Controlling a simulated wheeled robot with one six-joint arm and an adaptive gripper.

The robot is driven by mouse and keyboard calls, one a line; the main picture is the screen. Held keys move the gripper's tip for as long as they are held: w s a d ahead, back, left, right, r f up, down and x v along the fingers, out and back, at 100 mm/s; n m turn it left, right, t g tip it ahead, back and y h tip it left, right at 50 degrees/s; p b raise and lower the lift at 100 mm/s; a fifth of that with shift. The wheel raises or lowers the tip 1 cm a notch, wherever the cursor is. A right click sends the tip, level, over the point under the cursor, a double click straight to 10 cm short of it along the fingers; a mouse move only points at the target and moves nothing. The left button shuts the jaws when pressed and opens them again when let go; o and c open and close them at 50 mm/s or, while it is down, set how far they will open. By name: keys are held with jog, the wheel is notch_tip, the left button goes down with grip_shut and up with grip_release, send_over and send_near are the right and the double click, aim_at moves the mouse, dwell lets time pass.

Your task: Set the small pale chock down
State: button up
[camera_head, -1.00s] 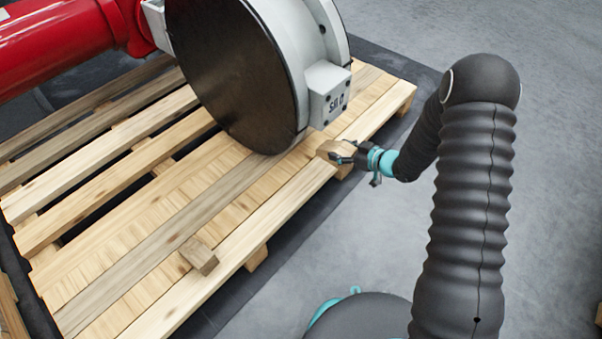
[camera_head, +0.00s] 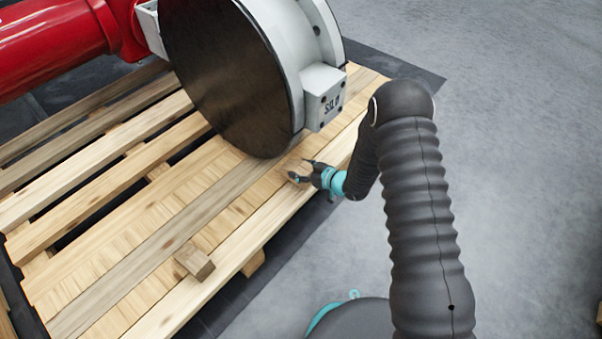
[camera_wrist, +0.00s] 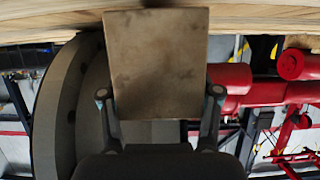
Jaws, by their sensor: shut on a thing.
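The small pale chock (camera_wrist: 155,55) is a plain wooden block that fills the upper middle of the wrist view. My gripper (camera_head: 299,169) is shut on it, with one finger on each side in the wrist view (camera_wrist: 159,92). In the head view the gripper is low over the near edge of the pallet (camera_head: 215,235), just below the big valve disc. The chock blends with the boards there. In the wrist view its far end reaches the pallet wood at the top, but I cannot tell whether it touches.
The large grey valve (camera_head: 270,60) with its dark disc (camera_head: 222,80) stands close behind my gripper. A red actuator (camera_head: 55,40) joins it at left. Another wooden block (camera_head: 195,262) lies on the pallet's front boards. The boards between it and my gripper are clear.

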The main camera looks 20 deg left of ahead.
jog(key=shift+f, duration=0.85)
jog(key=shift+f, duration=0.1)
jog(key=o, duration=1.5)
jog(key=v, duration=1.2)
jog(key=shift+s+p, duration=0.1)
jog(key=shift+p, duration=0.3)
